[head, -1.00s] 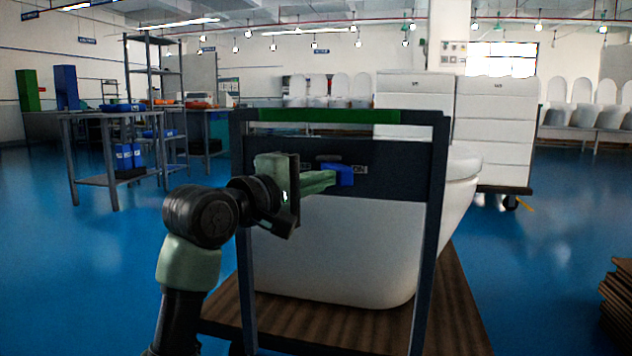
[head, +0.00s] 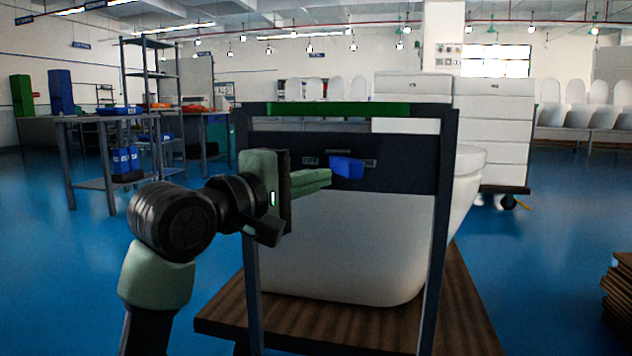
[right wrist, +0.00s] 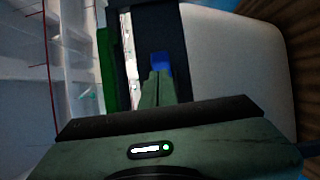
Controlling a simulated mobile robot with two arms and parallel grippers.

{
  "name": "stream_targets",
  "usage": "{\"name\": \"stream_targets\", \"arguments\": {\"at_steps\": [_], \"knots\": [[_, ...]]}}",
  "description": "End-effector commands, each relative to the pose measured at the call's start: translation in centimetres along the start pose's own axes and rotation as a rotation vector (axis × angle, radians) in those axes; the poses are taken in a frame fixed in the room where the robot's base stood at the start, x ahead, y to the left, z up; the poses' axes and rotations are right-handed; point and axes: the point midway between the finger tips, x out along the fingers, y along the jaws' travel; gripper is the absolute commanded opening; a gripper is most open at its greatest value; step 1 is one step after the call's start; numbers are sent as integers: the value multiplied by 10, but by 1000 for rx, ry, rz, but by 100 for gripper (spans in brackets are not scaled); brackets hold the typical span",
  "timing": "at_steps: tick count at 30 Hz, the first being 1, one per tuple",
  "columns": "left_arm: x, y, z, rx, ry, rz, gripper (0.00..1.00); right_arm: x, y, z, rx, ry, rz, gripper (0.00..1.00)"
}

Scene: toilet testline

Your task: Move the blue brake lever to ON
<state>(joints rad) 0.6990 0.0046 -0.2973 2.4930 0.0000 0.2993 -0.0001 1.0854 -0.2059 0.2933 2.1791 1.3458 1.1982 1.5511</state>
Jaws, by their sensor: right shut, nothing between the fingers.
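The blue brake lever (head: 347,166) is on the dark panel (head: 400,172) of the cart frame, between a greenish label (head: 310,160) on its left and a small grey label (head: 371,163) on its right. The label words are too small to read. My right gripper (head: 328,177) is shut and empty, its fingertips just left of and slightly below the lever. In the right wrist view the shut fingers (right wrist: 158,76) point at the lever (right wrist: 161,62) and overlap its near end; I cannot tell whether they touch. My left gripper is out of view.
The frame has a green top bar (head: 340,109) and dark posts. A white toilet (head: 350,245) stands behind it on a brown wooden base (head: 300,322). Workbenches (head: 95,117) are at left, white stacked boxes (head: 492,130) behind.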

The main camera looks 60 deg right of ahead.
Motion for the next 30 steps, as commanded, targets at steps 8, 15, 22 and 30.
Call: {"name": "stream_targets", "arguments": {"at_steps": [8,15,22,30], "knots": [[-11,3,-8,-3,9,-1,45,-34,-1,35,2,5,0,0],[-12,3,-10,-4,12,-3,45,-43,0,45,-1,5,-1,0],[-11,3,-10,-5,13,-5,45,-43,0,45,-1,5,0,0],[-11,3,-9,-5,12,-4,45,-43,0,44,-1,5,0,0]]}}
